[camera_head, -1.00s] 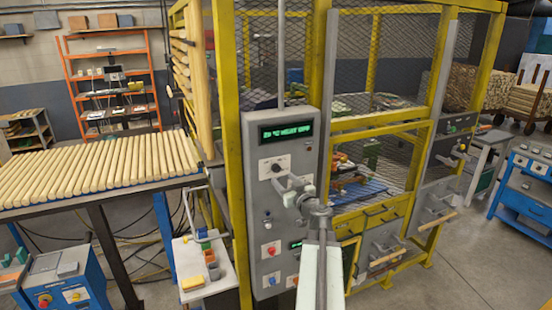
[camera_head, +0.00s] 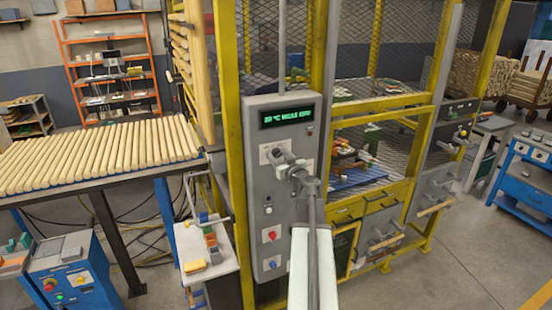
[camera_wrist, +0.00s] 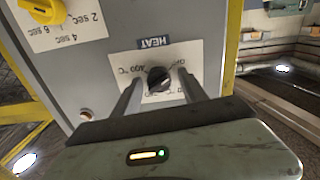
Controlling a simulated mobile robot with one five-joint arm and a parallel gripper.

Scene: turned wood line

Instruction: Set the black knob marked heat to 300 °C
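The black heat knob (camera_wrist: 158,80) sits on a pale plate (camera_wrist: 122,60) in the wrist view, below a dark HEAT label (camera_wrist: 153,42) that appears upside down. "OFF" and "400 °C" can be read on the plate; other marks are hidden. My gripper (camera_wrist: 159,77) is open, with one finger on each side of the knob and gaps showing between. In the head view my gripper (camera_head: 278,158) covers the knob on the grey control panel (camera_head: 250,185). A green display (camera_head: 287,116) above appears to start with 20 °C; the rest is blurred.
A yellow knob (camera_wrist: 42,8) with seconds marks shows at the wrist view's upper left. Yellow frame posts (camera_head: 232,150) flank the panel. A small bench (camera_head: 215,262) stands to its left.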

